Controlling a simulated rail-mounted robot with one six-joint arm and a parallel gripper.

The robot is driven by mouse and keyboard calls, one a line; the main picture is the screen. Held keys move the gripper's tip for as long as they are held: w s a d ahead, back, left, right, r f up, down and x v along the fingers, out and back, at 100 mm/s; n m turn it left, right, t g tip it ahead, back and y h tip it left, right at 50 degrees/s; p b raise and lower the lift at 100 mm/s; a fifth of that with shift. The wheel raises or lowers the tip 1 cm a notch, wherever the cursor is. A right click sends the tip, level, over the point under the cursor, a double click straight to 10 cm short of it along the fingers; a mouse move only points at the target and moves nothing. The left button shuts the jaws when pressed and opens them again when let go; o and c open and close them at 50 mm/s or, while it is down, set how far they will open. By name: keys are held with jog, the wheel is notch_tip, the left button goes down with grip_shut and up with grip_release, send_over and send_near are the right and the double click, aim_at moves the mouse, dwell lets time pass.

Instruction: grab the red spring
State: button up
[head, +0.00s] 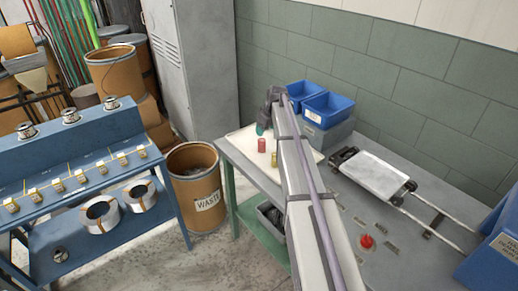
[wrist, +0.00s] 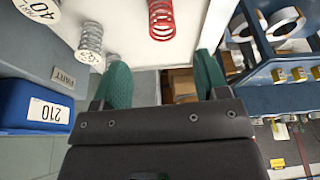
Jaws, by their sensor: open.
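The red spring (wrist: 161,20) stands on a pale board at the top middle of the wrist view, beyond my fingertips and roughly between their lines. In the head view a small red object (head: 262,145), likely the same spring, is on the pale board (head: 244,138) at the bench's far left end. My gripper (wrist: 163,62) has two green fingers spread apart with nothing between them. In the head view my gripper (head: 261,128) is just behind the red object, and my arm hides part of the board.
A grey spring (wrist: 91,42) and a cylinder marked 40 (wrist: 38,8) are left of the red spring. A yellow object (head: 274,158) is near the red one. Blue bins (head: 327,108) stand behind; a waste drum (head: 195,188) and blue rack (head: 75,150) are left.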

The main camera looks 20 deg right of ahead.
aim_at(262, 140)
jog(key=b+x, duration=0.4)
jog(key=x, duration=0.1)
jog(key=shift+f, duration=0.25)
jog(key=shift+r, duration=0.1)
jog(key=b+x, duration=0.5)
jog(key=shift+a+f, duration=0.15)
jog(key=shift+f, duration=0.05)
jog(key=shift+s+r, duration=0.1)
jog(key=shift+r, duration=0.1)
jog(key=c, duration=1)
